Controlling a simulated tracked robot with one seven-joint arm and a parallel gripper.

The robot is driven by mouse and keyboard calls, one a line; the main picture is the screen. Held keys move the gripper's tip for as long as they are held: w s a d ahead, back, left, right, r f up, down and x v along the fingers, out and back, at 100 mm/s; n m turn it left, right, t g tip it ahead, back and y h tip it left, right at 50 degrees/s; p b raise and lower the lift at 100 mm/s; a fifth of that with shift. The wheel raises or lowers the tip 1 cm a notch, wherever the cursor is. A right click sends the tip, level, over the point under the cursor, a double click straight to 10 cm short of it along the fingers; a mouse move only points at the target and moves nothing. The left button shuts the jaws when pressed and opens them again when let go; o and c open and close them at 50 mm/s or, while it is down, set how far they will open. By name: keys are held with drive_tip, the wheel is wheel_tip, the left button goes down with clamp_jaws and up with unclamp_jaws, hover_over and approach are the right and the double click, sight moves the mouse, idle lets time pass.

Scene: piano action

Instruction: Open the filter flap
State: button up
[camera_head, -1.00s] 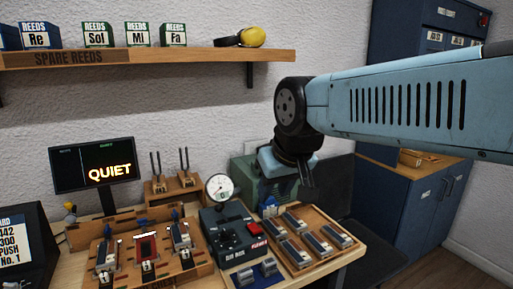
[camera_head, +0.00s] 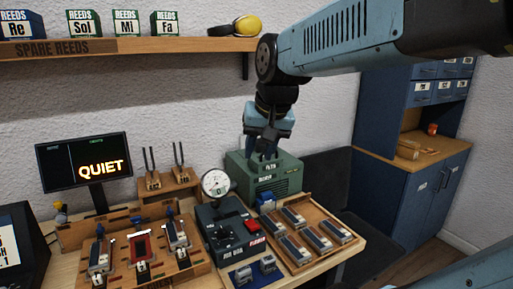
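The green box (camera_head: 250,183) stands at the back of the bench, right of the gauge, with white lettering and a grille on its front. No separate flap can be made out on it; my gripper covers part of its upper area. My gripper (camera_head: 263,154) points down at the top of the green box, in front of or just over it. Its dark fingers look spread apart with nothing seen between them. Whether they touch the box cannot be told.
A dark console with a round gauge (camera_head: 216,184) stands left of the box. A wooden tray (camera_head: 342,252) of several metal blocks lies in front. A shelf (camera_head: 130,51) with reed boxes runs above. A blue cabinet (camera_head: 398,205) stands right.

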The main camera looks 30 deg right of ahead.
drive_tip(key=w+d+m+g, duration=0.1)
drive_tip(key=w+d+m, duration=0.7)
drive_tip(key=w, duration=0.4)
drive_tip(key=w+d+m+g, duration=0.2)
drive_tip(key=w+d+m, duration=0.4)
drive_tip(key=w+d, duration=0.55)
drive_tip(key=w+f, duration=0.1)
drive_tip(key=f, duration=0.3)
drive_tip(key=w+a+f, duration=0.1)
drive_tip(key=f, duration=0.3)
drive_tip(key=w+a+f, duration=0.1)
drive_tip(key=f, duration=0.3)
drive_tip(key=shift+w+f, duration=0.3)
drive_tip(key=shift+w, duration=0.1)
clamp_jaws()
drive_tip(key=shift+a, duration=0.1)
drive_tip(key=shift+r, duration=0.15)
